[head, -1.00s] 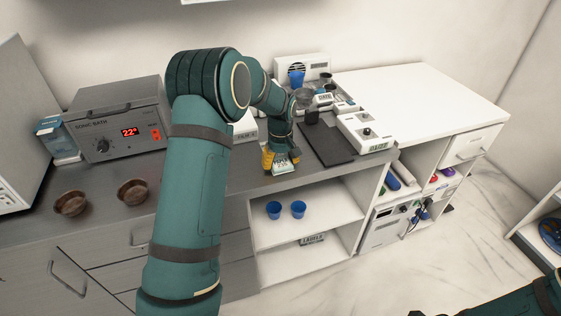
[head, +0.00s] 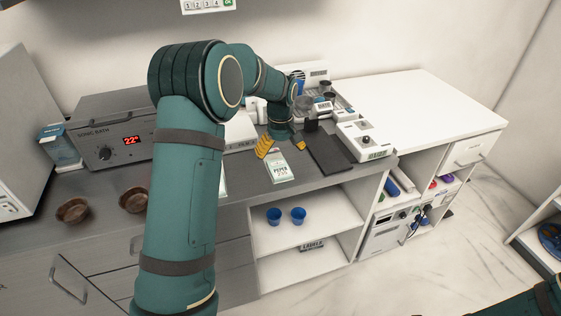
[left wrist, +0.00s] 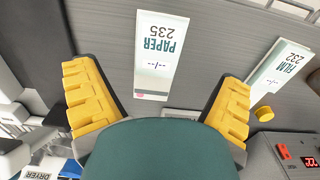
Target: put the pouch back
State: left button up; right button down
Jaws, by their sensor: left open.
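A white pouch marked PAPER 235 (head: 278,167) lies flat on the grey counter (head: 250,180), near its front edge. It also shows in the left wrist view (left wrist: 160,50), beyond and between my fingers. My left gripper (head: 282,147) is open and empty. Its yellow fingers are apart, above and just behind the pouch, and not touching it. A second pouch, marked FILM 232 (left wrist: 282,68), lies on the counter in the left wrist view; my left arm hides most of that area in the head view. My right gripper is out of view.
A dark flat mat (head: 328,153) lies right of the pouch. A sonic bath (head: 115,125) and two brown bowls (head: 72,210) stand at the left. Two blue cups (head: 298,215) stand on the open shelf below. The white counter (head: 420,100) at the right is clear.

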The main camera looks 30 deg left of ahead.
pick_arm(q)
jog(key=shift+r, duration=2.3)
